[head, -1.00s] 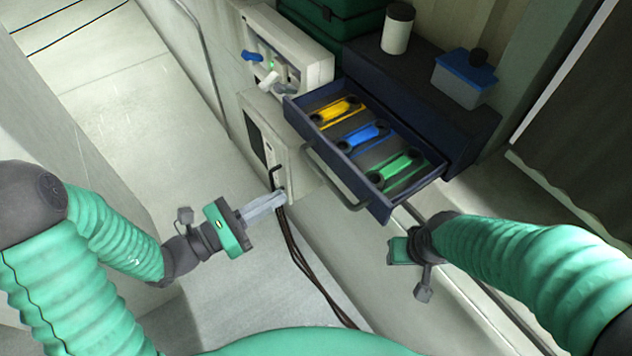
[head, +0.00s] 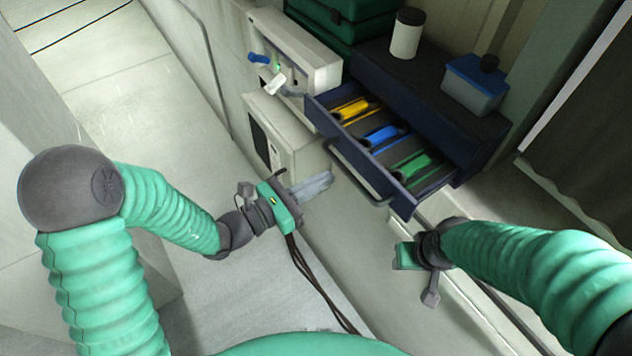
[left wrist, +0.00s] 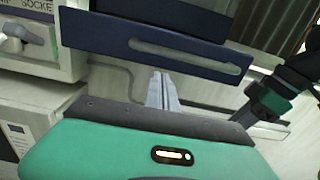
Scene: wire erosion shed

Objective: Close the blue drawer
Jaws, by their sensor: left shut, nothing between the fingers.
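The blue drawer (head: 362,160) sticks partly out of the dark blue cabinet (head: 440,95). Its bar handle (head: 358,178) runs along the front. In the left wrist view the drawer front (left wrist: 110,40) spans the top, with the handle (left wrist: 185,56) on it. My left gripper (head: 328,178) is shut and empty, its fingertips close to the drawer front near the handle. In the left wrist view the fingertips (left wrist: 160,76) point at the lower part of the front; I cannot tell whether they touch. My right gripper (head: 405,257) is below the drawer's right end; its fingers are hidden.
Yellow, blue and green tools (head: 382,136) lie in the drawer. A white jar (head: 406,38) and a blue-lidded box (head: 472,88) stand on the cabinet. A pale socket panel (head: 300,50) is to the left. Dark cables (head: 310,285) hang below my left gripper.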

